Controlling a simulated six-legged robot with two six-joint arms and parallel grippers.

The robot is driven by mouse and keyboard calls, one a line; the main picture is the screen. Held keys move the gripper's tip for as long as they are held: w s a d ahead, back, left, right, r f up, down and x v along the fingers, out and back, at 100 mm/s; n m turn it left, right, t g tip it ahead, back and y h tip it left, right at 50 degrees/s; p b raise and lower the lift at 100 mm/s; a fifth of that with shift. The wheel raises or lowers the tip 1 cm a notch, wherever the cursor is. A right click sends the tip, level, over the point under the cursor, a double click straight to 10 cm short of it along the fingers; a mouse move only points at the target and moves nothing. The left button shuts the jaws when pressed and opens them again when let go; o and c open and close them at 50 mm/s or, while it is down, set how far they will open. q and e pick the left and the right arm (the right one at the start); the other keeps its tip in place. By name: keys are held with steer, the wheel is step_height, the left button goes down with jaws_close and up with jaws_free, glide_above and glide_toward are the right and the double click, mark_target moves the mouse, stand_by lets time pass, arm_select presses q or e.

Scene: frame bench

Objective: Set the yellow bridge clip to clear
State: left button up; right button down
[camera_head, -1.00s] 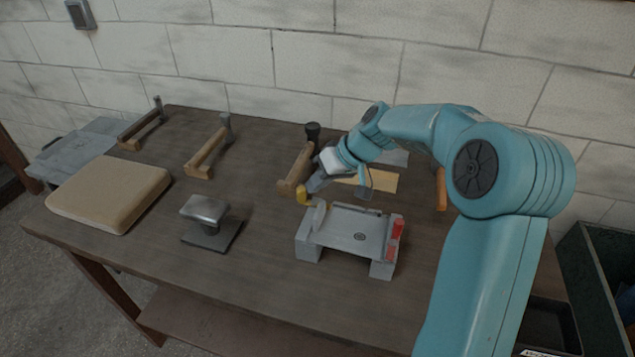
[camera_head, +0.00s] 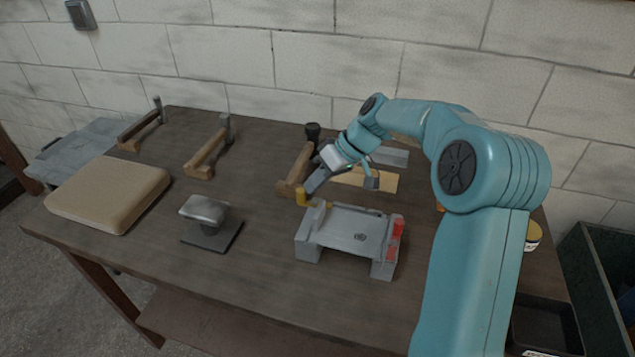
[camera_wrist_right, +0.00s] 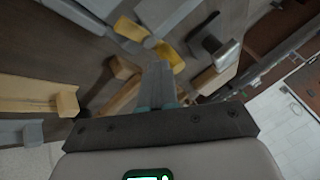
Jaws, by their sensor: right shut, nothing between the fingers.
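The yellow bridge clip (camera_head: 302,198) stands at the left end of the grey bridge fixture (camera_head: 350,230). In the right wrist view the yellow clip (camera_wrist_right: 170,57) lies just beyond my fingertips, next to the fixture's grey edge (camera_wrist_right: 165,14). My right gripper (camera_head: 311,187) is shut and empty, pointing down and left at the clip from behind. Its fingers also show in the wrist view (camera_wrist_right: 159,80). I cannot tell whether the fingertips touch the clip. A red clip (camera_head: 398,228) sits at the fixture's right end. My left gripper is out of view.
A wooden-handled tool (camera_head: 295,170) and a yellow-tan strip (camera_head: 375,180) lie behind the fixture, close to my gripper. A metal block on a dark plate (camera_head: 212,238) and a tan pad (camera_head: 110,195) stand to the left. The front of the table is bare.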

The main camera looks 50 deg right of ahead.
steer(key=shift+w+a+n+g+y+p, duration=0.15)
steer(key=shift+n+g+y+p, duration=0.35)
steer(key=shift+n, duration=0.7)
steer(key=n+g+p, duration=0.1)
steer(key=n+g+y+p, duration=0.1)
steer(key=n, duration=0.1)
steer(key=shift+w+a+r+n, duration=0.1)
steer(key=shift+w+a+n, duration=0.1)
steer(key=shift+n, duration=0.1)
steer(key=shift+a+n+g+p, duration=0.3)
steer(key=shift+n+g, duration=0.5)
steer(key=shift+n, duration=0.2)
steer(key=shift+w+a, duration=0.1)
